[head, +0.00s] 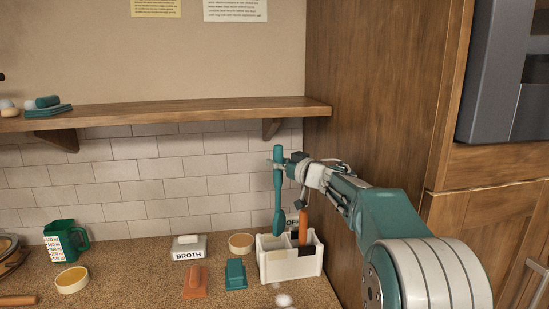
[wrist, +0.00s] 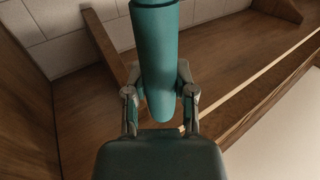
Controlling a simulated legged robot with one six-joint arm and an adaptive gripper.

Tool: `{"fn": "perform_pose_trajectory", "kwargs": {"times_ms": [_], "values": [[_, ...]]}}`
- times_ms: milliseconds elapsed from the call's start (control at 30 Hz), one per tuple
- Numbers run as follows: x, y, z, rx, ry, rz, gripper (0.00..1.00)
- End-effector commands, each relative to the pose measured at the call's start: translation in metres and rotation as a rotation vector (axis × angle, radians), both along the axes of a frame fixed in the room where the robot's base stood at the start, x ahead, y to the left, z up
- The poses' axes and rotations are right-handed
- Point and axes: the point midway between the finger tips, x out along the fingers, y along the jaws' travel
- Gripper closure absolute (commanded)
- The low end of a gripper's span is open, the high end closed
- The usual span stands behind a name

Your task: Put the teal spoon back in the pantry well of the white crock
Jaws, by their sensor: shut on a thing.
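The teal spoon (head: 277,185) hangs upright in my gripper (head: 284,165), held near its top end, with its wider end down. Its lower end is at the rim of the white crock (head: 290,265), over the left part; I cannot tell whether it is inside or just above or behind the rim. An orange-brown handle (head: 303,226) stands in the right part of the crock. In the wrist view the spoon's teal handle (wrist: 155,60) lies between the two fingers of my gripper (wrist: 160,92). The crock does not show there.
A wooden shelf (head: 170,112) runs above the counter, left of my gripper. A wooden cabinet side (head: 370,80) stands close on the right. A white BROTH box (head: 189,249), orange block (head: 195,281), teal block (head: 236,274), round dish (head: 241,243) and green measuring cup (head: 66,243) stand left of the crock.

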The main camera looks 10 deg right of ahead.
Motion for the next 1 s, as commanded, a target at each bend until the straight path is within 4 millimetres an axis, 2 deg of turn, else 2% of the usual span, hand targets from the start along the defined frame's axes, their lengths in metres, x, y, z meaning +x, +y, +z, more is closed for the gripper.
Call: {"fn": "perform_pose_trajectory", "kwargs": {"times_ms": [1000], "values": [[0.000,0.002,-0.079,0.000,0.002,0.003,1.00]]}}
